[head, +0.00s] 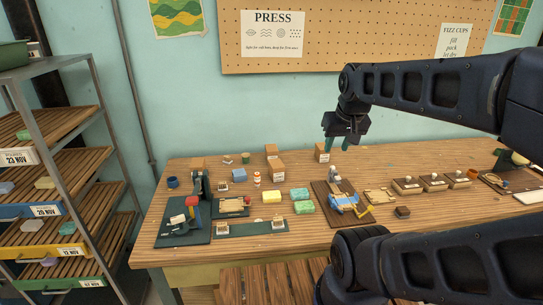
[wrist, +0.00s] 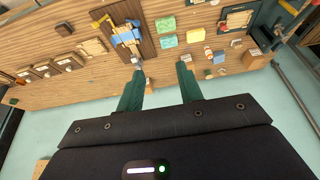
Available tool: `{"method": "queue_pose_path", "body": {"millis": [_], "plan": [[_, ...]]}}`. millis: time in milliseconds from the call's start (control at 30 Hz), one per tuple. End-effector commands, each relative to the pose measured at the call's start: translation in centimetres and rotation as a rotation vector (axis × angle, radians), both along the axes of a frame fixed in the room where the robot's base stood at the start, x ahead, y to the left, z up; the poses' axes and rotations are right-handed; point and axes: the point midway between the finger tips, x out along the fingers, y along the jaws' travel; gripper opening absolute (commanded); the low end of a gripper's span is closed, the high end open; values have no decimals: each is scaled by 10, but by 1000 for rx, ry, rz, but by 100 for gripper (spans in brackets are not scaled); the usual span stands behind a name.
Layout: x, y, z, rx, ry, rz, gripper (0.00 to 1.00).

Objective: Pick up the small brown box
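Several plain brown boxes stand along the back of the wooden table; I cannot tell which one the task means. One brown box (head: 321,153) is just below and left of my gripper (head: 337,146). Two more, a rear box (head: 271,150) and a front box (head: 277,168), stand further left, and another box (head: 197,163) is at the back left. My gripper is open and empty, above the table's back edge. In the wrist view its green fingers (wrist: 160,76) are spread apart, with a brown box (wrist: 149,87) partly hidden beside the left finger.
The table (head: 335,230) holds yellow and green soap blocks, a blue block, a board with a blue tool (head: 348,203) and stamps (head: 433,181). A shelf rack (head: 60,175) stands at the left. A pegboard (head: 360,35) hangs on the wall behind.

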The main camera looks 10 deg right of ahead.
Motion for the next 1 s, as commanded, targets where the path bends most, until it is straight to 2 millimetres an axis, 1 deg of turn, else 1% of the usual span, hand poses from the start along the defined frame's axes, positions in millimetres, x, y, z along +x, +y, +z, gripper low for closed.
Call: {"method": "queue_pose_path", "body": {"millis": [200,267,400,467,500,533,733,833,967,1000], "plan": [[0,0,0,0,0,0,36],[0,0,0,0,0,0,48],[0,0,0,0,0,0,76],[0,0,0,0,0,0,87],[0,0,0,0,0,0,95],[0,0,0,0,0,0,100],[0,0,0,0,0,1,100],[3,0,0,-9,10,10,100],[16,-2,1,-48,49,48,100],[22,-2,1,-64,69,66,100]]}}
